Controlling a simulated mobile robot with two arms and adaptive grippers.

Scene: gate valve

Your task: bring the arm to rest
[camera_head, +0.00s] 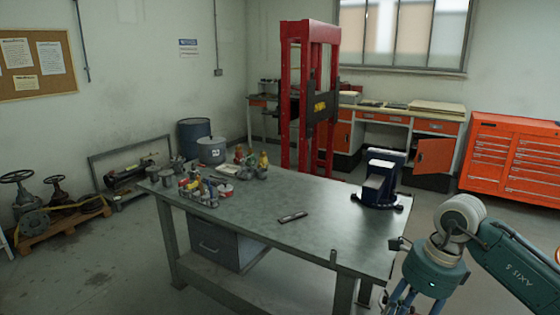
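My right arm (510,262) is teal and grey and comes in from the right edge, in front of the workbench's right end. Its wrist bends downward, and the upper part of my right gripper (408,300) shows at the bottom edge. The fingertips are cut off by the frame, so I cannot tell whether it is open or what is in it. My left arm and gripper are not in view. Gate valves with dark handwheels (18,177) sit on a wooden pallet (62,226) on the floor at the far left.
A metal workbench (250,215) fills the middle. A red press (290,110) and orange cabinets (515,155) stand behind. The bench's centre is mostly clear.

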